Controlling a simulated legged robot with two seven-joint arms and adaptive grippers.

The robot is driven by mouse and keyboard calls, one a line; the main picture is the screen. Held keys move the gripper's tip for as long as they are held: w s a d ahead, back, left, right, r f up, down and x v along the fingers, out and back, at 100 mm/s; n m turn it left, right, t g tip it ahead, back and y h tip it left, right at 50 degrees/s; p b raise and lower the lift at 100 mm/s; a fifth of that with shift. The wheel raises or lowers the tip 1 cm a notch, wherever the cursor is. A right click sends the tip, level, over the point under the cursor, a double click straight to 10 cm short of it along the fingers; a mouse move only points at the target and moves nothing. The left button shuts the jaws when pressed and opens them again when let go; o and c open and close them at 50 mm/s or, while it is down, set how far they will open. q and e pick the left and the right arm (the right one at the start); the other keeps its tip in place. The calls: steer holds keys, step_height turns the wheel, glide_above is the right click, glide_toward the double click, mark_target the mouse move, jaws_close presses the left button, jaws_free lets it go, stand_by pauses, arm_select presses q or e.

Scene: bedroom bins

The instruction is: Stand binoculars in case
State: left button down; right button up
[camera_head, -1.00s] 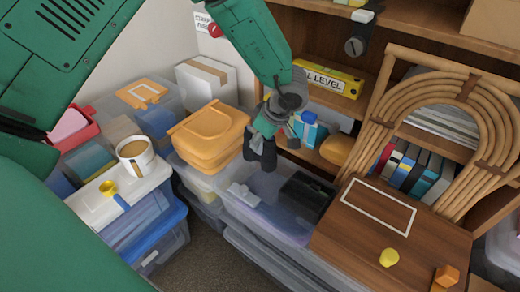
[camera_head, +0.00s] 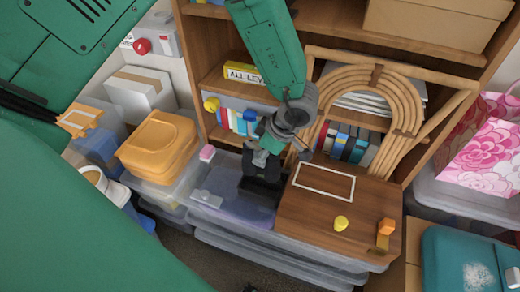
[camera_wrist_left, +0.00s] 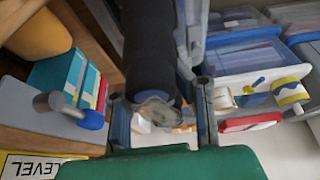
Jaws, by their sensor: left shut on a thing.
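My left gripper (camera_head: 264,158) is shut on the black binoculars (camera_wrist_left: 150,45). In the left wrist view a dark barrel with a glassy end runs between the two fingers (camera_wrist_left: 160,115). In the head view the gripper is low over the dark case (camera_head: 262,190), which sits on the clear storage bin beside the wooden board. Gripper and arm hide much of the binoculars and part of the case. I cannot tell whether the binoculars are inside the case or just above it. My right gripper is not in view.
The wooden board (camera_head: 300,215) with a white outline lies right of the case, with a yellow knob (camera_head: 341,223) on it. A rattan arch (camera_head: 400,100) stands behind. An orange container (camera_head: 158,146) is at left. Books (camera_head: 350,145) fill the shelf behind.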

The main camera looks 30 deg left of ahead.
arm_select(q)
steer(key=shift+r, duration=0.1)
steer(key=shift+p, duration=0.65)
steer(key=b+x, duration=0.1)
steer(key=x, duration=0.2)
steer(key=shift+w+d+b, duration=0.15)
steer(key=shift+d+b, duration=0.15)
steer(key=shift+b, duration=0.05)
step_height(320, 180, down, 3)
steer(key=shift+d+f+b, duration=0.1)
steer(key=shift+d+b, duration=0.05)
steer(key=shift+b, duration=0.45)
steer(key=shift+p, duration=1.15)
stand_by(0.5)
steer(key=shift+f+b, duration=1.6)
steer(key=shift+f, duration=1.25)
steer(key=c, duration=1.3)
jaws_free()
steer(key=shift+c, duration=0.2)
